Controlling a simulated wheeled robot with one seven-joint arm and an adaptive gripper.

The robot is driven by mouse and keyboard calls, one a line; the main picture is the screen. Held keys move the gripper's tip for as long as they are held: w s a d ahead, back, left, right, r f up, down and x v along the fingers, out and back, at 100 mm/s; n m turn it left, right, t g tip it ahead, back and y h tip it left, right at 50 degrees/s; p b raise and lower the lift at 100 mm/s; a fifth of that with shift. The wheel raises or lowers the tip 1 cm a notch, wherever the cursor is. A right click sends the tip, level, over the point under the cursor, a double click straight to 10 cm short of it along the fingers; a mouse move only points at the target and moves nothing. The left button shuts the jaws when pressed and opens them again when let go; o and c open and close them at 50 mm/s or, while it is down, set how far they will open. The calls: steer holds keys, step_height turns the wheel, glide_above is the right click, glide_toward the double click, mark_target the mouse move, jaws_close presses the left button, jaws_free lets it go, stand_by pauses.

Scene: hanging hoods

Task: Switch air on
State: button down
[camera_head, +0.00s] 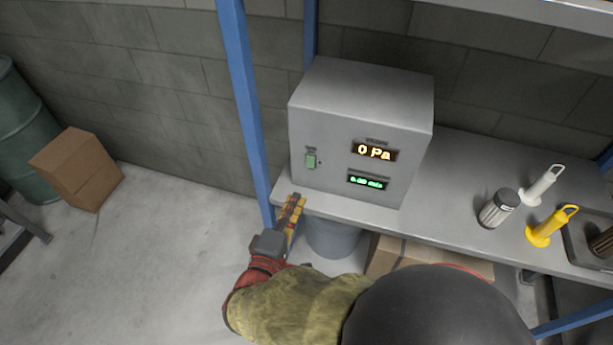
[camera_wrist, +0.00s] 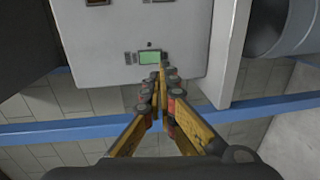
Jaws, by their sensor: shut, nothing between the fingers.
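A grey metal box (camera_head: 361,131) stands on the left end of the shelf. Its front has a small green switch (camera_head: 311,160) at left, an orange display (camera_head: 374,151) reading 0 Pa and a smaller green display (camera_head: 367,181) below it. My gripper (camera_head: 297,200) is shut and empty, in front of the box and lower than the switch, apart from it in the head view. In the wrist view, the fingertips (camera_wrist: 162,74) point towards the green switch (camera_wrist: 150,57) and overlap its lower edge; the gap in depth is hard to tell.
A blue upright post (camera_head: 247,110) stands just left of the box. A grey bucket (camera_head: 335,238) and cardboard boxes (camera_head: 405,256) are under the shelf (camera_head: 455,215). A shaker (camera_head: 499,208), white and yellow handled items stand at right.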

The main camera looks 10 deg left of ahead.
mark_target(311, 166)
steer(key=w, duration=0.3)
steer(key=w+f+b, duration=0.1)
steer(key=w, duration=0.2)
steer(key=w+b, duration=0.1)
steer(key=w, duration=0.2)
steer(key=shift+w+d+f, duration=0.15)
steer(key=shift+w+d, duration=0.25)
steer(key=shift+w+f+b, duration=0.3)
steer(key=shift+w+b, duration=0.05)
steer(key=shift+b, duration=0.5)
steer(key=shift+r, duration=0.1)
